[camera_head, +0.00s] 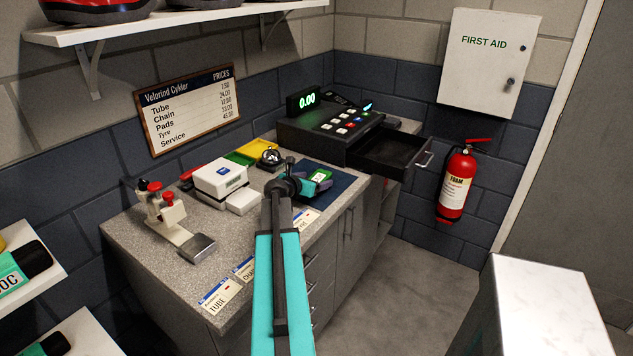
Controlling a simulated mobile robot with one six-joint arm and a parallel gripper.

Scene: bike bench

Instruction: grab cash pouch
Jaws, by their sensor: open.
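My gripper (308,186) is at the end of my teal arm, over the dark blue mat (338,184) on the counter. It is open, and its fingers are small and partly hidden by my wrist. A small green item with a pale patch (321,175) shows just beyond the fingers, over the mat. I cannot tell for sure whether it is the cash pouch, or whether the fingers touch it. No other thing in view is clearly a pouch.
A cash register (330,128) with its drawer (391,152) pulled open stands at the counter's far end. A white box (220,177), green tray (238,158), yellow tray (254,149) and clamp-like tool (160,210) stand left of my gripper. A fire extinguisher (457,185) hangs right.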

